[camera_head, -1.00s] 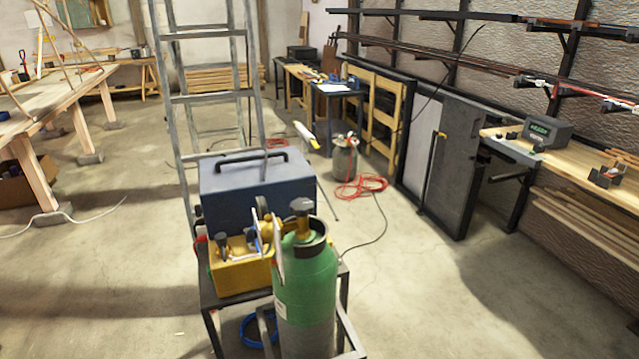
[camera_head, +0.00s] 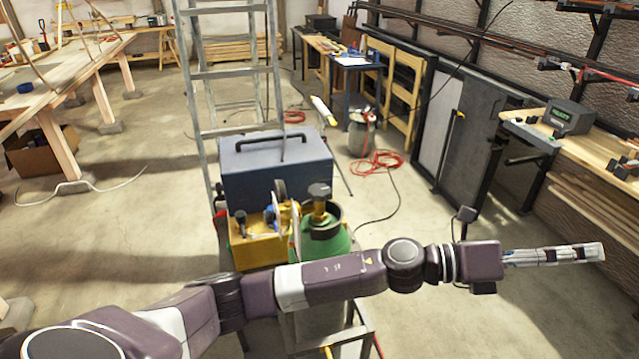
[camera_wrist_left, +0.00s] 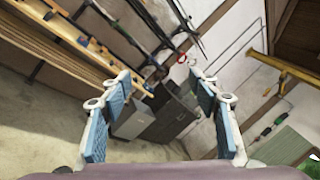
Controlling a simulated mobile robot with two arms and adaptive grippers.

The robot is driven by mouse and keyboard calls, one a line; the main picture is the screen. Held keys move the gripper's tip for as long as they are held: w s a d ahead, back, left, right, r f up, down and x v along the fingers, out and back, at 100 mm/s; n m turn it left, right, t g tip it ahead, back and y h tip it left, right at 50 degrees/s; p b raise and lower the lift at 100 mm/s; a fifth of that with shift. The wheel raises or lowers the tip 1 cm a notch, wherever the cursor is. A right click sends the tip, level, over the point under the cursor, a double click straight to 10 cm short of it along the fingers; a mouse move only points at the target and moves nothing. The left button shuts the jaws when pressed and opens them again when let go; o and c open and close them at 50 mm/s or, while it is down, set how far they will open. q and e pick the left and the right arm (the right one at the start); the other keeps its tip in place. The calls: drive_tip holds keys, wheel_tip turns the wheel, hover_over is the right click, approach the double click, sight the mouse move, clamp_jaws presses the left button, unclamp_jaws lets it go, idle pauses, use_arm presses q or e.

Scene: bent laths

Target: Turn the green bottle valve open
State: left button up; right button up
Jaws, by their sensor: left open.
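The green bottle (camera_head: 335,246) stands upright in a dark metal frame, its lower part hidden behind my left arm. My left arm crosses in front of the bottle from the left. My left gripper (camera_head: 598,252) is far right of the valve, pointing right and away from it. In the left wrist view the gripper (camera_wrist_left: 165,92) is open, with nothing between its blue-padded fingers. The bottle is not seen there. My right gripper is not in view.
A yellow box (camera_head: 258,250) with tools sits left of the bottle, and a blue-grey case (camera_head: 276,170) behind. A stepladder (camera_head: 232,73) rises behind the case. A workbench (camera_head: 590,150) stands at right. Open floor lies between the bottle and bench.

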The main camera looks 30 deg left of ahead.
use_arm(q)
wheel_tip(320, 180, down, 4)
drive_tip(key=m+g+y, duration=0.2)
drive_tip(key=m+g, duration=0.3)
drive_tip(key=m, duration=0.3)
wheel_tip(320, 180, up, 5)
drive_tip(key=m+g+y, duration=0.4)
drive_tip(key=m+y, duration=0.2)
drive_tip(key=y, duration=1)
hover_over(319, 189)
drive_tip(key=shift+s+f, duration=0.2)
wheel_tip(319, 189, down, 7)
drive_tip(key=shift+w+r+p, duration=0.1)
drive_tip(key=shift+p, duration=1.1)
drive_tip(key=shift+d+f, duration=0.1)
drive_tip(key=shift+f, duration=0.3)
